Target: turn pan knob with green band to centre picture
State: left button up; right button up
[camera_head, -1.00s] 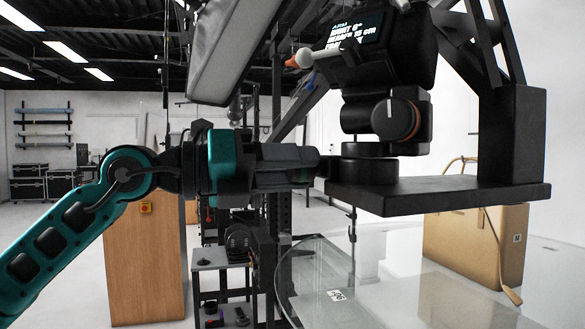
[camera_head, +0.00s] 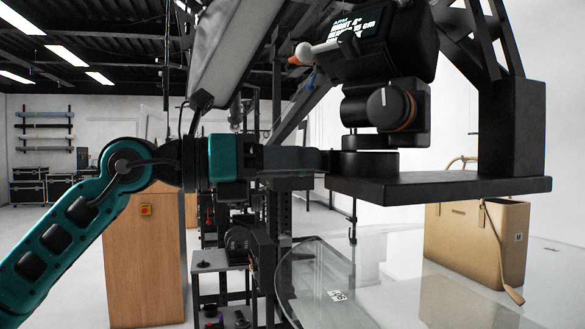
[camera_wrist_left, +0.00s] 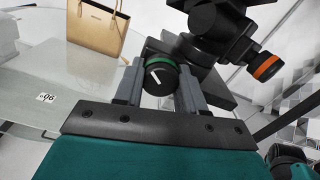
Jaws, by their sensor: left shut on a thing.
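The pan knob with the green band (camera_wrist_left: 160,76) shows in the left wrist view as a black dial with a white pointer line. My left gripper (camera_wrist_left: 159,68) has one finger on each side of it and is shut on it. In the head view the left gripper (camera_head: 322,160) reaches the base of the black camera head (camera_head: 385,45) from the left, and the green band is hidden there. A small screen (camera_head: 355,24) on the camera head seems to read "RIGHT 4°". My right gripper is not in view.
A second knob with an orange band (camera_head: 391,109) sits just above the gripper; it also shows in the left wrist view (camera_wrist_left: 268,67). A black support plate (camera_head: 440,187) holds the camera head. Below are a round glass turntable (camera_head: 320,280) and a tan bag (camera_head: 460,240).

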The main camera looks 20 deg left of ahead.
pick_arm(q)
jog(key=m+b, duration=0.1)
jog(key=m, duration=0.2)
jog(key=shift+f+m, duration=0.15)
jog(key=shift+m, duration=1.35)
jog(key=shift+m+b, duration=0.4)
jog(key=shift+m, duration=0.7)
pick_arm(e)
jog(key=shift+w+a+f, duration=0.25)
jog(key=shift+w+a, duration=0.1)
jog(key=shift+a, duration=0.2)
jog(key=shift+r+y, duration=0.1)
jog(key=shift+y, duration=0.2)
pick_arm(q)
jog(key=o, duration=1.1)
jog(key=shift+c, duration=0.2)
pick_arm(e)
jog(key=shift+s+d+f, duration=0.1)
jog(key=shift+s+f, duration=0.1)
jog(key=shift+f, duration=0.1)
